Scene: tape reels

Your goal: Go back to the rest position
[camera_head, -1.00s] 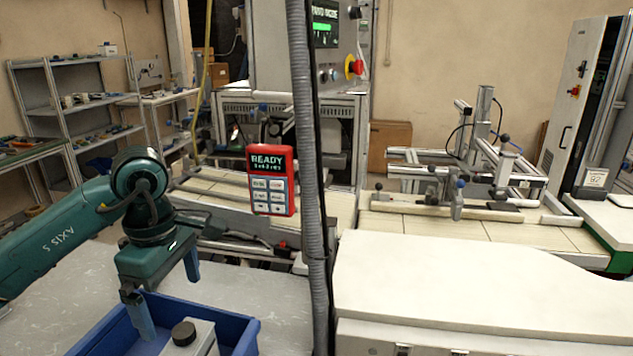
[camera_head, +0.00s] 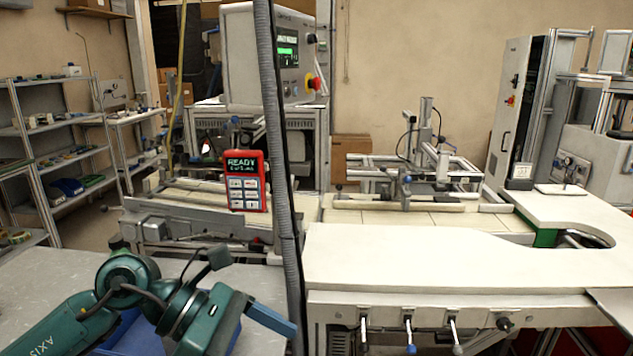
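My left gripper (camera_head: 276,321) is at the bottom of the head view, on the teal arm coming in from the lower left. It points right, over the front edge of the grey table. One blue finger shows clearly; the other is not clearly seen, so I cannot tell its opening. No object shows at the visible finger. My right gripper is out of view. A blue bin (camera_head: 122,333) sits behind my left arm on the table, mostly hidden by it.
The grey speckled table (camera_head: 40,292) is at the lower left. A vertical grey hose (camera_head: 287,190) stands just right of the gripper. A red handheld panel reading READY (camera_head: 246,182) is behind. A white-topped bench (camera_head: 430,262) lies to the right. Shelves (camera_head: 60,140) stand far left.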

